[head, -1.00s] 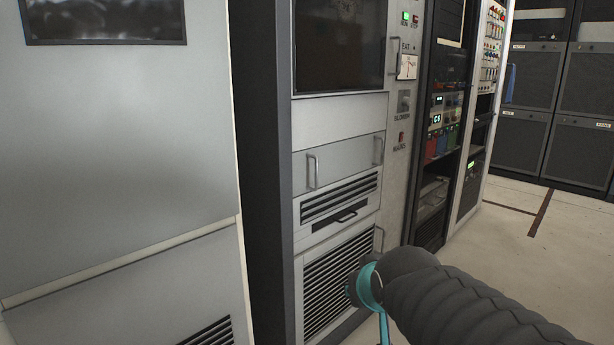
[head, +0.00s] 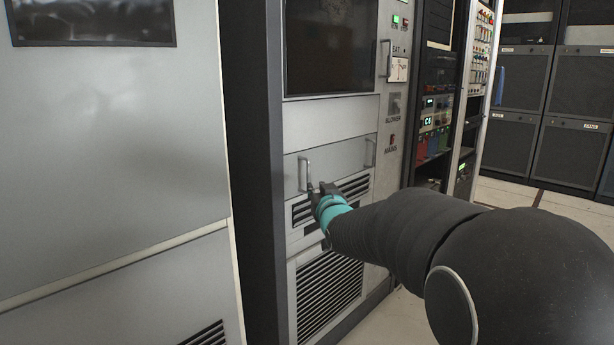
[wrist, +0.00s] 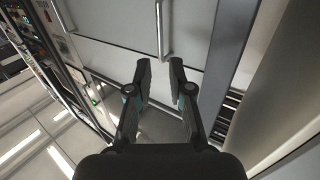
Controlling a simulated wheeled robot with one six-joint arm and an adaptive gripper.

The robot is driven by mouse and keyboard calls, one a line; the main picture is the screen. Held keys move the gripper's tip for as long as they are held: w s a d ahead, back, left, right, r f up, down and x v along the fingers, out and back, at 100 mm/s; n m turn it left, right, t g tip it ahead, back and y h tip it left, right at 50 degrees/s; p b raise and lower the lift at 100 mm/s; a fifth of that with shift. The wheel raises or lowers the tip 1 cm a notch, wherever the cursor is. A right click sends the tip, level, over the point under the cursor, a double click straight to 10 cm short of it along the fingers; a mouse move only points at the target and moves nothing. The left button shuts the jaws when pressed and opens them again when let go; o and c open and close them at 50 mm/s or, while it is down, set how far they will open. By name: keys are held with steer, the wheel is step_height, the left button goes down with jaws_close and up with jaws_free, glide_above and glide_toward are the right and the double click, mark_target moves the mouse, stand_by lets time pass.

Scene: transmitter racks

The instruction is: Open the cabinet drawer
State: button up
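The cabinet drawer (head: 338,158) is a flat grey front in the middle cabinet, with a vertical bar handle near each end. It looks shut, flush with the panels around it. Its left handle (head: 304,173) and right handle (head: 370,152) are both clear of my gripper. My gripper (head: 325,188) is just below and right of the left handle. In the wrist view my gripper (wrist: 160,66) is open and empty, fingers apart.
A vented panel (head: 298,212) sits directly below the drawer, partly hidden by my arm, with a larger grille (head: 328,292) beneath. A dark screen (head: 331,45) is above. A grey cabinet (head: 120,150) stands close on the left. Open floor (head: 500,192) shows at the right.

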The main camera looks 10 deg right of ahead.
mark_target(308, 176)
steer(key=w, duration=0.3)
steer(key=w+p, duration=0.1)
steer(key=w, duration=0.7)
steer(key=shift+a+p, duration=0.25)
steer(key=shift+p, duration=0.15)
jaws_close()
